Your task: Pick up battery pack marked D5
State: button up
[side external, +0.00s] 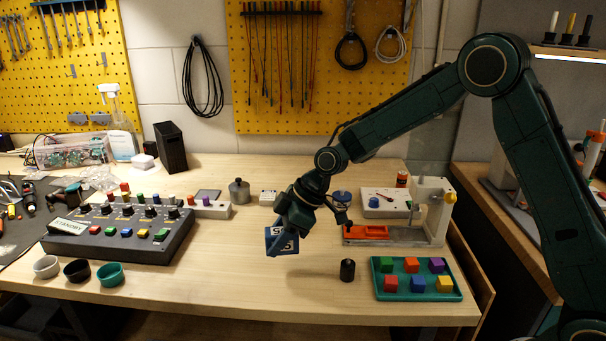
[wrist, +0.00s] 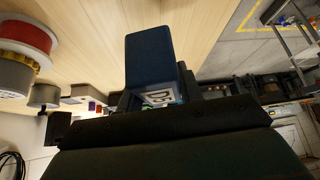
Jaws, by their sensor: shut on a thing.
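The blue battery pack (side external: 282,241) with a white label hangs in my gripper (side external: 290,232), tilted and above the wooden bench in the side view. In the wrist view the dark blue battery pack (wrist: 155,60) sticks out from between the jaws of my gripper (wrist: 160,100). Part of its white label shows there and seems to read "D5", partly cut off by the jaws. The gripper is shut on the pack. The pack's gripped end is hidden by the jaws.
A green tray (side external: 417,297) with colored cubes and a black cylinder (side external: 347,271) stand to the right. A fixture with an orange part (side external: 366,233) is behind them. A control panel (side external: 117,252) and small cups stand left. The bench (side external: 215,285) between is clear.

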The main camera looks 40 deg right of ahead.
aim_at(276, 231)
notch_tip(276, 231, up, 15)
dwell(0.4)
jog(key=shift+f, duration=0.15)
dwell(0.4)
